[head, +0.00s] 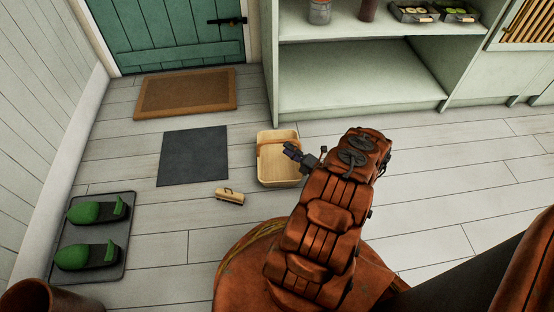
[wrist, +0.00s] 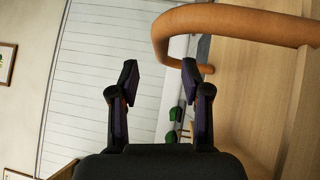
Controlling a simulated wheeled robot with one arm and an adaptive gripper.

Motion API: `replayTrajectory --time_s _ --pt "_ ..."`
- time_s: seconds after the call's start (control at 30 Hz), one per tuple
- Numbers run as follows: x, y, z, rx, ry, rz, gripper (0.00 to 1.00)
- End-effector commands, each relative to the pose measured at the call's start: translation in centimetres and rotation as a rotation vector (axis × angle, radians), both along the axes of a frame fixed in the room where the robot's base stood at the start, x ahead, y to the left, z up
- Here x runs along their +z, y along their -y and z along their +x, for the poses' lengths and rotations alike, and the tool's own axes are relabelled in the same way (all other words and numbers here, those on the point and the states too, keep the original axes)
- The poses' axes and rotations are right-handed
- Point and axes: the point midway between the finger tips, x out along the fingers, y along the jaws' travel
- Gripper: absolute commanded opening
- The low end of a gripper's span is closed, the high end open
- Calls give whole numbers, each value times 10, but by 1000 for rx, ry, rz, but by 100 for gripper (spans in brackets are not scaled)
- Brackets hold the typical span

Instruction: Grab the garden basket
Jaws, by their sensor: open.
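The garden basket (head: 279,172) is a light wooden box with an orange-brown handle, standing on the floor below the shelving in the head view. My gripper (head: 296,154) is open and over the basket's right part, close to the handle. In the wrist view the two fingers (wrist: 160,78) are spread with nothing between them. The curved handle (wrist: 235,18) shows large ahead of the fingertips, and one end of it comes down near the right finger. I cannot tell whether they touch. The basket's pale wooden side (wrist: 262,95) fills the right of that view.
A small tan object (head: 229,196) lies left of the basket. A dark mat (head: 193,157) and a brown doormat (head: 186,93) lie towards the green door (head: 168,30). A tray (head: 118,263) with green footwear is at the left. White shelving (head: 360,115) stands behind the basket.

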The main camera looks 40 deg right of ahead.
Motion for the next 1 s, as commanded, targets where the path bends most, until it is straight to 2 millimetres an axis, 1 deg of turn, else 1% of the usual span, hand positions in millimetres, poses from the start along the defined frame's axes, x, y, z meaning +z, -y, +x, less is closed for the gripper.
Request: replayTrajectory --time_s 0.17,0.37,0.5,0.63,0.87,1.0 --pt "-1 0 12 0 1 2 48" --pt "0 3 35 1 2 0 48" --pt "5 1 51 2 2 0 48" --pt "6 0 57 0 1 1 48" --pt "7 0 57 -1 0 2 48" --pt "7 0 57 -1 0 2 33"
